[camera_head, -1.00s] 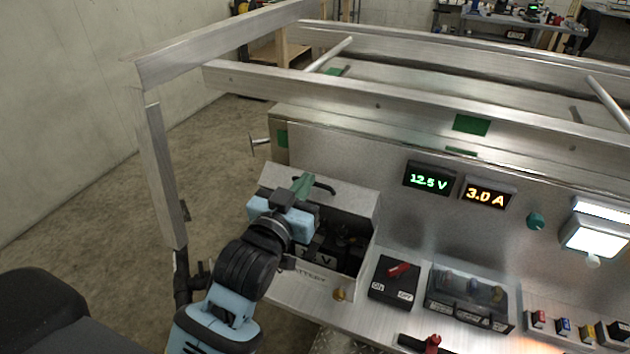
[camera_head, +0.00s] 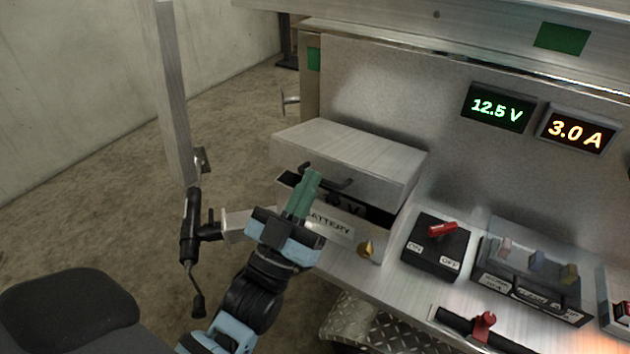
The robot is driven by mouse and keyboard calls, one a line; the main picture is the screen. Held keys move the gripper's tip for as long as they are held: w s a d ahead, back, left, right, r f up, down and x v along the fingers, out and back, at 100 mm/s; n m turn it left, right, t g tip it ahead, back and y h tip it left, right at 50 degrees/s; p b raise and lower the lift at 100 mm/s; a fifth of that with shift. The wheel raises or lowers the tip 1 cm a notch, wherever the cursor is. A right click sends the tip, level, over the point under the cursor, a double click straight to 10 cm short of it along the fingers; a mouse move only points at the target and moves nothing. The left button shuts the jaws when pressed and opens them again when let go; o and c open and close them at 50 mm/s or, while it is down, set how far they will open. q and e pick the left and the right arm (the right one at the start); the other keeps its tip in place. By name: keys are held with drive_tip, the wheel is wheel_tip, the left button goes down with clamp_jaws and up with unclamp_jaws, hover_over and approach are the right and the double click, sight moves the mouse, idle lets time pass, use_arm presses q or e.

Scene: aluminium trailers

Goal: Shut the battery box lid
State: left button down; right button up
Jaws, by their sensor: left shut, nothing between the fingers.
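The battery box lid (camera_head: 350,148) is a brushed-metal cover with a dark handle (camera_head: 338,184) on its front face. It is tilted low over the battery box, and a dark gap shows under its front edge. Part of the battery (camera_head: 375,214) shows in that gap, above the BATTERY label (camera_head: 328,224). My left gripper (camera_head: 310,174) has green fingers, shut and empty, in front of the lid's front face at the left end of the handle. I cannot tell whether the fingers touch the lid. My right gripper is not in view.
A black ON/OFF switch (camera_head: 437,246) with a red lever and a clear-covered fuse block (camera_head: 535,265) stand right of the box. A brass knob (camera_head: 367,250) sits in front. A metal post (camera_head: 174,95) rises at left; open floor lies beyond.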

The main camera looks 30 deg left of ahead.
use_arm(q)
wheel_tip(320, 180, down, 7)
drive_tip(key=b, duration=0.3)
drive_tip(key=shift+b, duration=0.4)
drive_tip(key=shift+f, duration=0.15)
